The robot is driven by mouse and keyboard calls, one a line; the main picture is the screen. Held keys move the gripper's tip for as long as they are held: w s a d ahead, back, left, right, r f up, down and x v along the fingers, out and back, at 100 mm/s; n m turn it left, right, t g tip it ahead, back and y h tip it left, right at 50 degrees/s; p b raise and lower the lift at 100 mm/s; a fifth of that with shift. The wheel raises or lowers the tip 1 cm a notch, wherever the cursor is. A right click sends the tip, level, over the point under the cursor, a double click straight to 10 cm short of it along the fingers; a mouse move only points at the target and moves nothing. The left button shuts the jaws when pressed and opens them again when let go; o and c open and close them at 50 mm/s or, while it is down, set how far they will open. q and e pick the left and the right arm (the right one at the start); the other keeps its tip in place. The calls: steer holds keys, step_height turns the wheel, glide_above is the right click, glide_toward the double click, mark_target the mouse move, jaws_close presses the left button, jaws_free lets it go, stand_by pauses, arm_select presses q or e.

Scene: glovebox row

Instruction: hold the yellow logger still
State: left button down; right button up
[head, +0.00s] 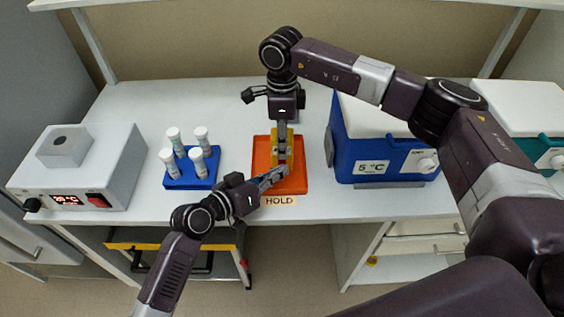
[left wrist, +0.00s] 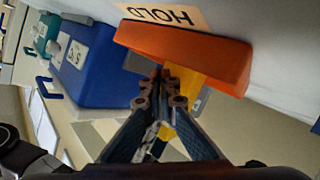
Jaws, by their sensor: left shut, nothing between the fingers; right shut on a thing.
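The yellow logger (head: 289,159) stands in the orange tray (head: 296,184), which is behind the HOLD label (head: 280,201). My right gripper (head: 282,146) reaches in from the back and is shut on the logger, covering part of it. My left gripper (head: 283,171) comes in from the front left, shut and empty, its tips over the tray close to the logger's near end. In the left wrist view the shut fingertips (left wrist: 160,73) are beside the yellow logger (left wrist: 185,82) and the orange tray (left wrist: 195,58); I cannot tell whether they touch the logger.
A blue rack (head: 191,180) with several white-capped tubes stands left of the tray, with a heater box (head: 110,180) showing red digits further left. A blue cool box (head: 345,155) marked 5 °C stands close on the right. The bench behind the rack is clear.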

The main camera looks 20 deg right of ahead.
arm_select(q)
steer(key=shift+w+d, duration=0.2)
steer(key=shift+w, duration=0.35)
stand_by(0.7)
steer(key=shift+s, duration=0.1)
steer(key=shift+s+a, duration=0.35)
steer(key=shift+s, duration=0.55)
steer(key=shift+s+a, duration=0.25)
steer(key=shift+s, duration=0.55)
steer(key=shift+s+a, duration=0.25)
steer(key=shift+s, duration=0.5)
steer(key=shift+s+a, duration=0.25)
steer(key=shift+s, duration=0.55)
arm_select(e)
steer(key=o, duration=1.3)
